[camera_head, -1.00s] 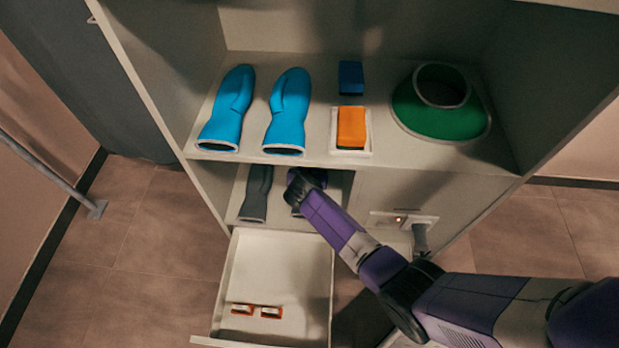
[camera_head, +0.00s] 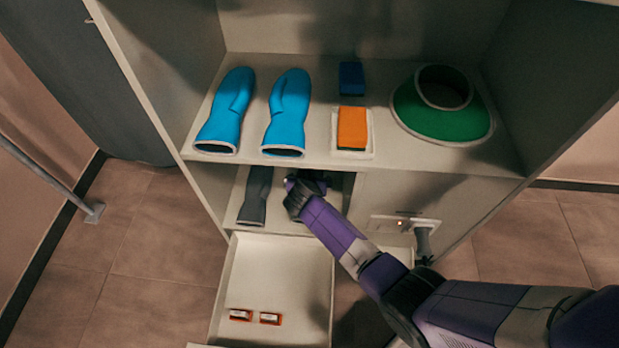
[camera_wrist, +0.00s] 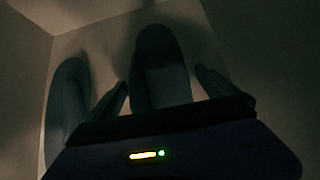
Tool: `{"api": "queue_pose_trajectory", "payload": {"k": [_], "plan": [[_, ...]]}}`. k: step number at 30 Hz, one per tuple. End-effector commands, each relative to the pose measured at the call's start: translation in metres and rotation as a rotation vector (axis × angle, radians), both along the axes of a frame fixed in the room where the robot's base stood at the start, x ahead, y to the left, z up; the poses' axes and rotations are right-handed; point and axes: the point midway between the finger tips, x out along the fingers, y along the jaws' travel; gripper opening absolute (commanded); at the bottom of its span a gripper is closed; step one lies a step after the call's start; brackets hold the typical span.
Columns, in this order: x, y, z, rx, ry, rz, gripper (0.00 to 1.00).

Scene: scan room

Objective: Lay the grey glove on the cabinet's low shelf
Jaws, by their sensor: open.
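One grey glove (camera_head: 256,196) lies on the cabinet's low shelf (camera_head: 278,222), on its left side, with its cuff toward the front. In the wrist view it is the dark shape at the left (camera_wrist: 68,105). A second dark glove (camera_wrist: 161,55) lies beside it on the same surface, straight ahead of my gripper (camera_wrist: 161,78). My gripper is open, with one finger on each side of this second glove's near end. I cannot tell whether the fingers touch it. In the head view my gripper (camera_head: 306,183) mostly hides this glove.
The upper shelf (camera_head: 310,157) overhangs my gripper and holds two blue gloves (camera_head: 257,108), a blue block (camera_head: 351,78), an orange block (camera_head: 352,127) in a white tray and a green collar (camera_head: 440,110). An open drawer (camera_head: 275,275) with two small orange-and-white items juts out below.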

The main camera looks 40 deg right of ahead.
Motion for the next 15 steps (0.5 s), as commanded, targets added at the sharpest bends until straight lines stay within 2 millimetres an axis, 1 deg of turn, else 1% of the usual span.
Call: {"api": "queue_pose_trajectory", "payload": {"k": [1,5,9,15], "plan": [[-0.004,0.004,0.008,0.001,0.001,0.001,0.98],[-0.014,0.014,0.026,0.001,0.0,0.002,0.98],[-0.029,0.029,0.046,0.0,0.0,0.003,0.98],[-0.046,0.047,0.07,0.001,0.001,0.001,0.98]]}}
